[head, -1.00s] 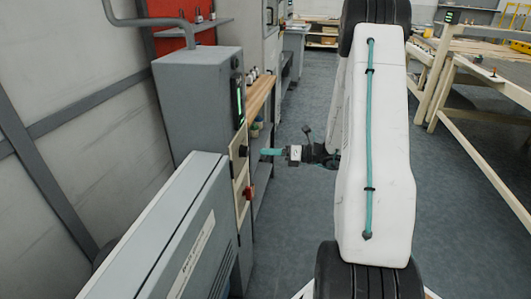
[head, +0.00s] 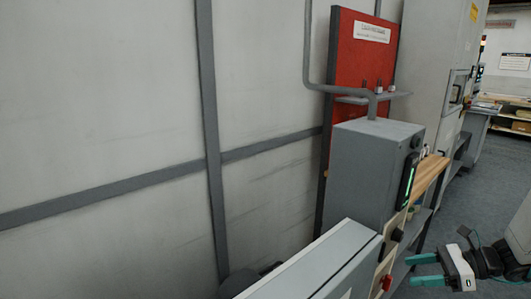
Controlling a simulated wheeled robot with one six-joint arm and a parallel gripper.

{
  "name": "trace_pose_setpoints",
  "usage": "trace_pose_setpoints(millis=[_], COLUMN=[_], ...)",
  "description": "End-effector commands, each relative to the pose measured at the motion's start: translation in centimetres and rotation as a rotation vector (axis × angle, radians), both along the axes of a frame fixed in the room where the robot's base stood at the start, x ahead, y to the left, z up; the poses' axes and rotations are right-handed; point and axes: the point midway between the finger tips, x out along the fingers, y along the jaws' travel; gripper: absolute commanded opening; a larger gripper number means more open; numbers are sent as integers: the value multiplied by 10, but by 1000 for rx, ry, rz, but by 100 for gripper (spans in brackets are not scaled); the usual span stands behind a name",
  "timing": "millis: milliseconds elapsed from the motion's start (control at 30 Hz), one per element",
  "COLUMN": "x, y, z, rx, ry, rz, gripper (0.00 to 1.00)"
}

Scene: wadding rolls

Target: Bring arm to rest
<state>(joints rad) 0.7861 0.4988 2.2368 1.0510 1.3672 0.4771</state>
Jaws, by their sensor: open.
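My gripper (head: 424,270) shows at the lower right of the head view. Its two teal fingers are spread apart, with nothing visible between them. It points left, toward the lower front of the grey machine. Part of my white arm is cut off at the right edge. No wadding roll can be made out in the view.
A grey machine cabinet (head: 365,165) with a green light strip stands left of my gripper, with a lower pale-topped unit (head: 315,262) in front. A wooden shelf (head: 430,178) runs behind. A red panel (head: 357,65) stands by the wall. Grey floor (head: 490,190) lies open at the right.

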Motion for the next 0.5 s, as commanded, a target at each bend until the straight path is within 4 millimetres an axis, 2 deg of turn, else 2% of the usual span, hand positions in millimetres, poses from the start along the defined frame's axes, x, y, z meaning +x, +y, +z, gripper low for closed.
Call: trace_pose_setpoints(millis=[33,200,300,500], x=[-9,-53,-79,-125], y=[14,56,73,95], z=[12,45,63,95], rx=[-63,-289,-417,-653], ry=[-39,-183,-270,-436], rz=[94,463,681,1083], gripper=[59,59,59,59])
